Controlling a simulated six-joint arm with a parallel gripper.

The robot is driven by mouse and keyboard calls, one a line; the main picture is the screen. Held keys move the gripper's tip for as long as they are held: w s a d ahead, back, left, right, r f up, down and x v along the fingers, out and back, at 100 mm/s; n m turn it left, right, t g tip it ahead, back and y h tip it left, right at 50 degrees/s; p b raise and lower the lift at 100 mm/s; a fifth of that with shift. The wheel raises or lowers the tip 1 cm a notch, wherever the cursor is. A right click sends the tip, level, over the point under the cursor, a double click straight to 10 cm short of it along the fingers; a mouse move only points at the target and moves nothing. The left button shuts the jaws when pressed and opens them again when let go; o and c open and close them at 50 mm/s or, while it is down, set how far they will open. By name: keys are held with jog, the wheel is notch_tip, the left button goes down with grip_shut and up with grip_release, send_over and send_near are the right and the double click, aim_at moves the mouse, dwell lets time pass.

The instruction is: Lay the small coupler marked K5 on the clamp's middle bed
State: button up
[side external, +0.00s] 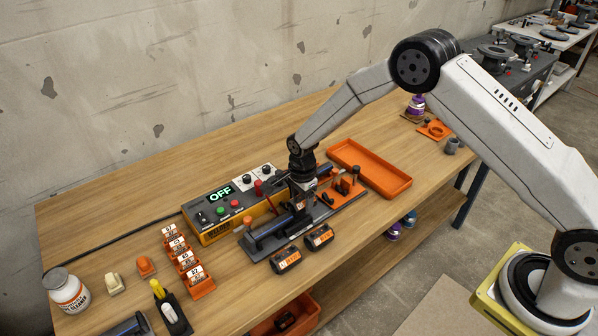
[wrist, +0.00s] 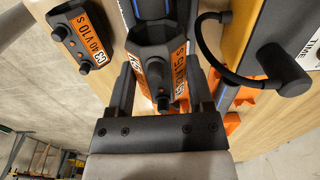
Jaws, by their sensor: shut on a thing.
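My gripper (side external: 299,207) is low over the dark clamp (side external: 325,212), near its middle. In the wrist view its fingers (wrist: 163,93) are shut on a small black coupler (wrist: 147,48) with an orange label. A dark blue pipe (side external: 272,238) lies along the left part of the clamp; blue pipe also shows beyond the coupler in the wrist view (wrist: 150,8). The gripper hides the middle bed from the side, so I cannot tell whether the coupler touches it.
Two black couplers with orange labels (side external: 285,261) (side external: 319,236) lie on the table in front of the clamp. A control box (side external: 225,212) reading OFF stands behind it. An orange tray (side external: 371,168) is at the right, and an orange labelled rack (side external: 188,265) at the left.

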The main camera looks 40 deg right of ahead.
jog(key=shift+f, duration=1.2)
dwell(1.1)
jog(key=o, duration=1.2)
jog(key=shift+c, duration=0.2)
jog(key=shift+r, duration=0.1)
jog(key=shift+r, duration=3.65)
